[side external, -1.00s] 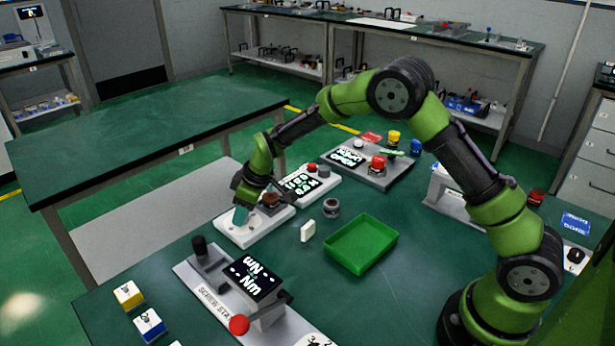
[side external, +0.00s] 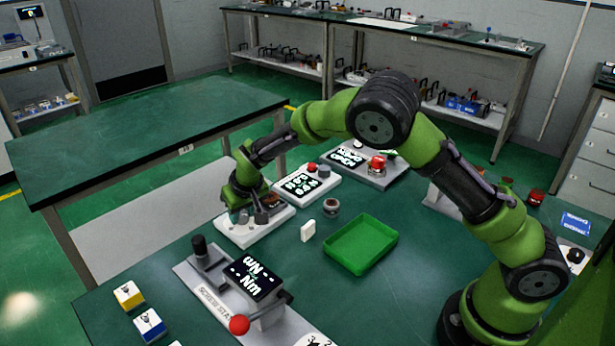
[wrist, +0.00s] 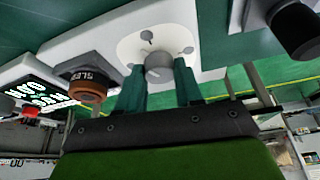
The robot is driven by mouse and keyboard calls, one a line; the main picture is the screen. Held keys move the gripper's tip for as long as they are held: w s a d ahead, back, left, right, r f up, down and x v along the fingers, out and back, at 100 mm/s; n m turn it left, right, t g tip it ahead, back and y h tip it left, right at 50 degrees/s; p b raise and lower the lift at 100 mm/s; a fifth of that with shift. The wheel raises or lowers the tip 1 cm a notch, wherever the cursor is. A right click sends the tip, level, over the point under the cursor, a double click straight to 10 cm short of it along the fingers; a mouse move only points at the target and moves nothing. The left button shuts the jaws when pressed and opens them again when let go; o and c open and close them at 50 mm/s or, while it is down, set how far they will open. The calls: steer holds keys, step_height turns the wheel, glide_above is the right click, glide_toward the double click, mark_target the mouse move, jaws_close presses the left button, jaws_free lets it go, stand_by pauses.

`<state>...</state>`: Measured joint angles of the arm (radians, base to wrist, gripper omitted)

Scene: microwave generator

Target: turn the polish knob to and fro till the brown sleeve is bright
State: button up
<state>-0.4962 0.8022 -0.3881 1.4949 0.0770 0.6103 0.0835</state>
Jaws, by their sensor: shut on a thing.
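The polish knob (wrist: 158,68) is a small grey knob on a white plate with grey marks around it. My gripper (wrist: 158,84) has its two teal fingers on either side of the knob, shut on it. The brown sleeve (wrist: 88,92) sits at the dark block labelled with its name, left of the knob in the wrist view; it looks brown with a dull shine. In the side view my gripper (side external: 250,214) is low over the white base (side external: 238,236), and the knob is hard to make out behind it.
A green tray (side external: 361,244) and a small white block (side external: 308,231) lie to the right. A white unit with a lit display (side external: 298,185) stands just behind.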

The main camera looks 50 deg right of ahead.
steer(key=m, duration=0.2)
steer(key=m+h, duration=0.1)
steer(key=m, duration=0.1)
steer(key=shift+a+m+g+h, duration=0.15)
steer(key=shift+m+g+h, duration=0.15)
steer(key=shift+g, duration=0.1)
stand_by(0.4)
steer(key=o, duration=1)
steer(key=shift+o, duration=0.2)
steer(key=v, duration=1.6)
steer(key=shift+r, duration=0.4)
steer(key=shift+a, duration=0.1)
